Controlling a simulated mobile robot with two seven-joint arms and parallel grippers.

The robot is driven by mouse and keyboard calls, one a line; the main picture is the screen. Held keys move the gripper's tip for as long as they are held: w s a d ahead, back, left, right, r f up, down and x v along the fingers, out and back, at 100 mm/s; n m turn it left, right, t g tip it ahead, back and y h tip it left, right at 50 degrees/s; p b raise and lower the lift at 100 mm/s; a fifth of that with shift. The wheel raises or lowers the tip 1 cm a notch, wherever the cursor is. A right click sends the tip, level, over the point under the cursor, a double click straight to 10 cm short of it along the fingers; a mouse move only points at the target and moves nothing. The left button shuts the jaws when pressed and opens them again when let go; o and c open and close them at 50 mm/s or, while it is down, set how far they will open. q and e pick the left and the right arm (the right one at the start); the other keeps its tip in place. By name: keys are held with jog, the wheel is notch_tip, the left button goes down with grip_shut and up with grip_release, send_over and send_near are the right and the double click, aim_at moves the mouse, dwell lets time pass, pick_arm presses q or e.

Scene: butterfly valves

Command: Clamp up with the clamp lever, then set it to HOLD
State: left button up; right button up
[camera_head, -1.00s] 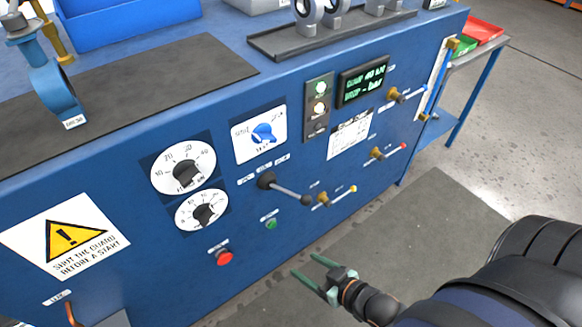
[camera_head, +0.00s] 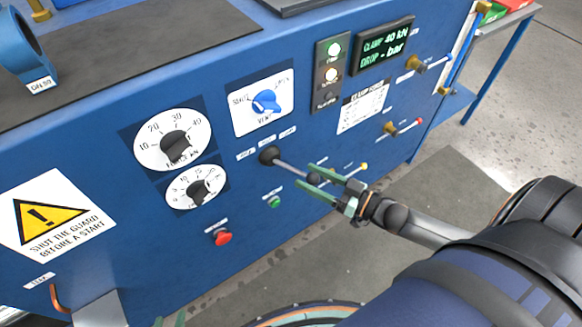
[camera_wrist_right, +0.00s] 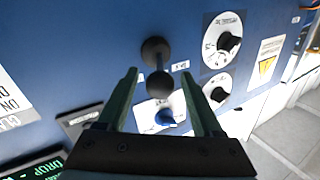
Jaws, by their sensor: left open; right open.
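The clamp lever (camera_head: 290,167) is a thin rod on a dark round pivot on the blue panel, pointing right and slightly down. Three small labels sit above its pivot, too small to read. My right gripper (camera_head: 306,176) is open, with its green fingers around the lever's outer end. In the right wrist view, the lever's black knob (camera_wrist_right: 160,84) lies between the open fingers (camera_wrist_right: 159,76), with gaps on both sides. The display (camera_head: 385,47) reads CLAMP 40 kN, DROP - bar. My left gripper (camera_head: 170,320) barely shows its green fingertips at the bottom edge.
Two dials (camera_head: 174,142) and a blue selector knob (camera_head: 266,102) are left of and above the lever. A green button (camera_head: 274,202) and red button (camera_head: 223,237) are below.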

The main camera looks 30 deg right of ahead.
aim_at(275, 161)
jog(key=x, duration=0.6)
grip_shut()
dwell(0.5)
dwell(0.9)
